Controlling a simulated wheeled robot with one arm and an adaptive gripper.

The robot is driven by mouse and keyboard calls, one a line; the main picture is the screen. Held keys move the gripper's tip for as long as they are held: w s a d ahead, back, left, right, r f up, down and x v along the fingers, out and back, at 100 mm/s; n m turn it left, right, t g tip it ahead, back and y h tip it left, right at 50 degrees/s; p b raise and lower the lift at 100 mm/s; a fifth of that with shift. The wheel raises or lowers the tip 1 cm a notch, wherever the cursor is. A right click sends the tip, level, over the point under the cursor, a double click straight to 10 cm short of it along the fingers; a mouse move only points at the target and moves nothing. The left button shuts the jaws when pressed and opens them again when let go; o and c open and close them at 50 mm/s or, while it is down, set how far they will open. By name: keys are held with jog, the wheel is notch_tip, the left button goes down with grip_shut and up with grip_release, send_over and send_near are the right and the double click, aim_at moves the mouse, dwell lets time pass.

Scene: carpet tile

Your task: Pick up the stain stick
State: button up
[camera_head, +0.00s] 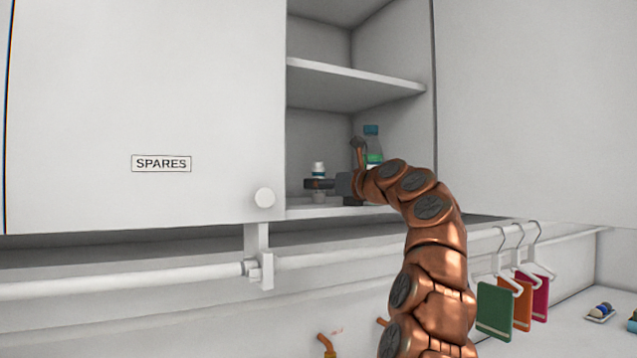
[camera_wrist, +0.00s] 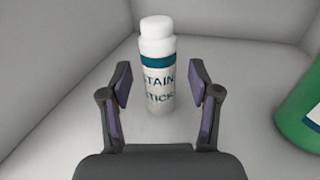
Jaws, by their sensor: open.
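The stain stick (camera_wrist: 158,75) is a small white upright cylinder with a white cap, a teal band and dark lettering. It stands on the cabinet's lower shelf. In the wrist view my gripper (camera_wrist: 160,88) is open, with one finger on each side of the stick and visible gaps between. In the head view the stain stick (camera_head: 318,170) shows above and below my gripper (camera_head: 319,184), which hides its middle. My arm reaches into the open cabinet from the right.
A green bottle (camera_head: 373,145) with a teal cap stands right of the stick, partly behind my arm; its green side (camera_wrist: 301,112) shows in the wrist view. A shelf (camera_head: 350,83) lies above. The SPARES door (camera_head: 140,90) covers the left. A rail (camera_head: 130,281) runs below.

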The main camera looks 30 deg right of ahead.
grip_shut()
dwell(0.5)
jog(key=shift+r, duration=0.15)
